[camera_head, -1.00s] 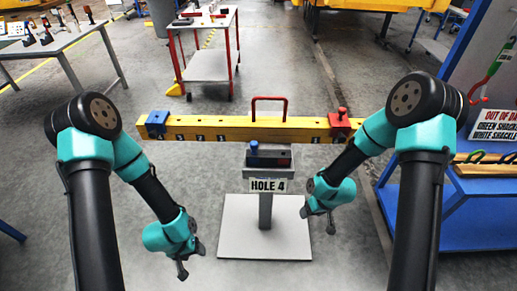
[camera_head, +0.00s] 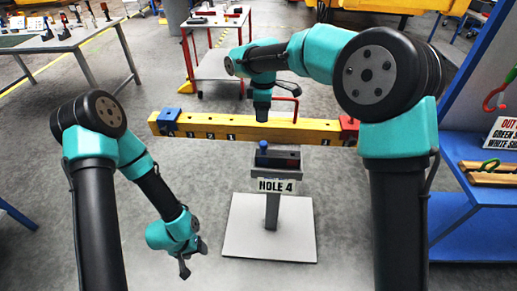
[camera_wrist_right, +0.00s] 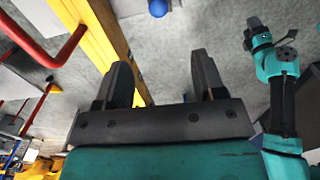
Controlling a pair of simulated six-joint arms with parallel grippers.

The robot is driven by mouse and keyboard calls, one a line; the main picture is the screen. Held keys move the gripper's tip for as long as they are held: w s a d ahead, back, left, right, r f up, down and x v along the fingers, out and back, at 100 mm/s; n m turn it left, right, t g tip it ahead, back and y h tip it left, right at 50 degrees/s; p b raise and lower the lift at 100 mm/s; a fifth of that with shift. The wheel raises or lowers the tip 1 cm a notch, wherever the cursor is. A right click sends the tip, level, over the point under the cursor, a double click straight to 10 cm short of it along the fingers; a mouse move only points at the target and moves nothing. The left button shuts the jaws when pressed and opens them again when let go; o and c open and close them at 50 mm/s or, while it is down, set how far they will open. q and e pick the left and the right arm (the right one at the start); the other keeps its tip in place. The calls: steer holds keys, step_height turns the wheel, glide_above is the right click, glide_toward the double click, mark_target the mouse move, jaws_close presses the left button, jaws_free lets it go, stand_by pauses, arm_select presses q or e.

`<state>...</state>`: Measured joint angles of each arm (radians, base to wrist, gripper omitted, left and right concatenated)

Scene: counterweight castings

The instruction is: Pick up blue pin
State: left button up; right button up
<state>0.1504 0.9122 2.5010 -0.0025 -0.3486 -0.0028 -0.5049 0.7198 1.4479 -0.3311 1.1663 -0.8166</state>
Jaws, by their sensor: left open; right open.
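The blue pin (camera_head: 263,147) stands upright with its round blue head showing, at the left end of a small dark block (camera_head: 284,157) on a pedestal labelled HOLE 4 (camera_head: 276,186). In the right wrist view its blue head (camera_wrist_right: 158,8) shows at the top edge, beyond the fingers. My right gripper (camera_head: 262,117) is open and empty, above and apart from the pin in the head view; its two fingers (camera_wrist_right: 162,78) show clearly in the wrist view. My left gripper (camera_head: 188,262) is open and empty, low at the left of the pedestal.
A yellow beam (camera_head: 225,128) with a blue block (camera_head: 167,118), a red block (camera_head: 348,127) and a red handle lies behind the pedestal. A red-legged cart (camera_head: 215,65) stands further back. A blue bench (camera_head: 495,188) is at right. Floor left of the pedestal is clear.

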mark_target(264, 148)
stand_by(0.3)
step_height(264, 148, down, 12)
steer(key=shift+r, duration=0.15)
steer(key=shift+f, duration=0.25)
stand_by(0.4)
steer(key=shift+w+d+f, duration=0.1)
steer(key=shift+d+f, duration=0.05)
steer(key=shift+f, duration=1.15)
steer(key=shift+d+f, duration=0.1)
steer(key=shift+f, duration=1.2)
steer(key=c, duration=1)
